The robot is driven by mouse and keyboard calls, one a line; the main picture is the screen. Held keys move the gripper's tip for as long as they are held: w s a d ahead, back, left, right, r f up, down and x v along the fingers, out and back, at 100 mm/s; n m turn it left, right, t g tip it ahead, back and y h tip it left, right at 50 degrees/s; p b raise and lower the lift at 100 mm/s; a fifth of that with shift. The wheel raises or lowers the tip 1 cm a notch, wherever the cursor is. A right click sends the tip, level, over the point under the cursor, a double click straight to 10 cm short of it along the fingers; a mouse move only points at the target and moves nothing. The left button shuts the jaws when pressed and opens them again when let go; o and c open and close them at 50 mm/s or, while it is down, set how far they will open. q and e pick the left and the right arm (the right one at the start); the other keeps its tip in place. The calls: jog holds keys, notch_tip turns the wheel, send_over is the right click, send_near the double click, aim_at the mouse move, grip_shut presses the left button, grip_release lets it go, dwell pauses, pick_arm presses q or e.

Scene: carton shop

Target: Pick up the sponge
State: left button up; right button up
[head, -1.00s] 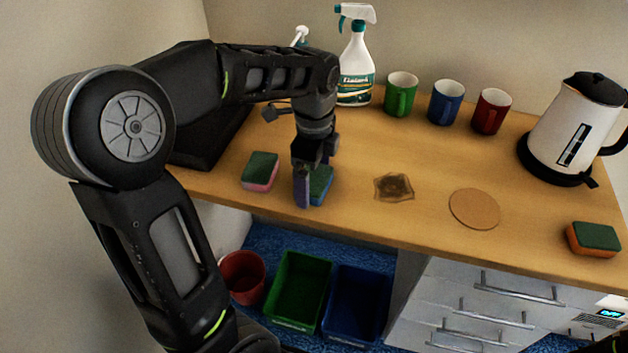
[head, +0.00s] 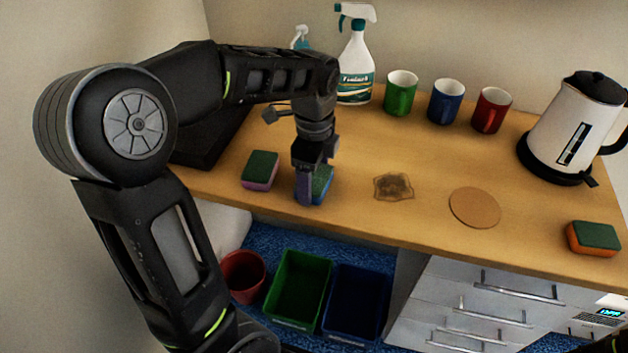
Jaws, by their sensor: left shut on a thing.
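Three sponges with green tops are on the wooden counter (head: 440,160). A blue-sided sponge (head: 321,184) is at my left gripper (head: 309,190), which is shut on it from above near the front edge. The gripper's fingers hide part of it, and I cannot tell whether it is clear of the counter. A purple-sided sponge (head: 260,170) lies just left of the gripper. An orange-sided sponge (head: 593,238) lies at the far right. My right gripper is not in view; only a dark bit of arm shows at the bottom right corner.
A stain (head: 394,186) and a round cork coaster (head: 475,207) lie to the right. Behind are a spray bottle (head: 356,70), green (head: 400,94), blue (head: 444,102) and red (head: 490,110) mugs and a kettle (head: 565,125). Green (head: 298,285) and blue (head: 355,300) bins and a red bucket (head: 243,275) stand below.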

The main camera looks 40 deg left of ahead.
aim_at(313, 177)
pick_arm(q)
jog(key=c, duration=0.7)
jog(key=shift+o, duration=0.2)
notch_tip(313, 177, up, 10)
jog(key=shift+s, duration=0.1)
dwell(0.9)
